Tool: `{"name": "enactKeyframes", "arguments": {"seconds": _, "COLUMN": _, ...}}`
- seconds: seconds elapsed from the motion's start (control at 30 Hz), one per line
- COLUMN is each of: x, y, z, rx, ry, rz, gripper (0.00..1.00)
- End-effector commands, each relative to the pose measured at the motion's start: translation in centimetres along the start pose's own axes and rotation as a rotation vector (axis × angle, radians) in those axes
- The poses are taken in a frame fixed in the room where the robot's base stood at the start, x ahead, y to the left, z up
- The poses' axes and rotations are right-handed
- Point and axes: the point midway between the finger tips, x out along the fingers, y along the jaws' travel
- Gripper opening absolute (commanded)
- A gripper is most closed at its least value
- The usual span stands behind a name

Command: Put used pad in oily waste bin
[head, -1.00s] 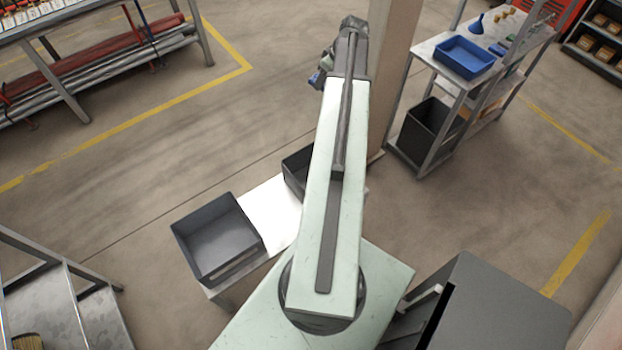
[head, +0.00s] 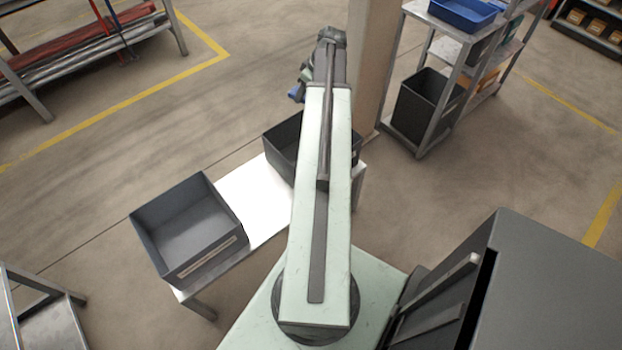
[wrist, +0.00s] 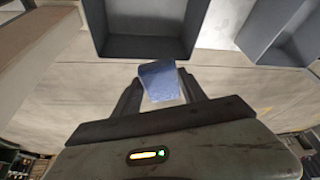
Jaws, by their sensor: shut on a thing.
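My gripper (wrist: 160,92) is shut on a small blue pad (wrist: 159,80) in the wrist view. In the head view only a bit of blue (head: 295,92) shows beside the arm's end; the fingers are hidden there. Two dark grey open bins stand on a white bench. The left bin (head: 205,262) is in full view and looks empty. The other bin (head: 280,150) is partly hidden behind my arm. In the wrist view one bin (wrist: 145,47) lies just beyond the pad and another (wrist: 272,57) is at the upper right. I cannot tell which is the oily waste bin.
The white bench top (head: 245,200) is bare between the bins. A beige column (head: 378,60) stands just right of my arm. A shelf unit (head: 455,130) with a black bin (head: 425,105) is at the upper right. Open floor lies at the left.

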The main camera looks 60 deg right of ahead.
Motion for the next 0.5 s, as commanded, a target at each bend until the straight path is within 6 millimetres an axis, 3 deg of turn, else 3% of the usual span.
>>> {"name": "enactKeyframes", "arguments": {"seconds": 0.03, "x": 4.4, "y": -0.1, "z": 1.9, "rx": -0.005, "ry": 0.0, "rz": -0.002, "gripper": 0.17}}
{"name": "enactKeyframes", "arguments": {"seconds": 0.1, "x": 7.3, "y": -0.3, "z": 3.1, "rx": -0.015, "ry": 0.001, "rz": -0.006, "gripper": 0.17}}
{"name": "enactKeyframes", "arguments": {"seconds": 0.3, "x": 15.5, "y": -0.7, "z": 6.6, "rx": -0.038, "ry": 0.001, "rz": -0.016, "gripper": 0.17}}
{"name": "enactKeyframes", "arguments": {"seconds": 0.5, "x": 21.1, "y": -1.0, "z": 9.0, "rx": -0.058, "ry": 0.001, "rz": -0.024, "gripper": 0.17}}
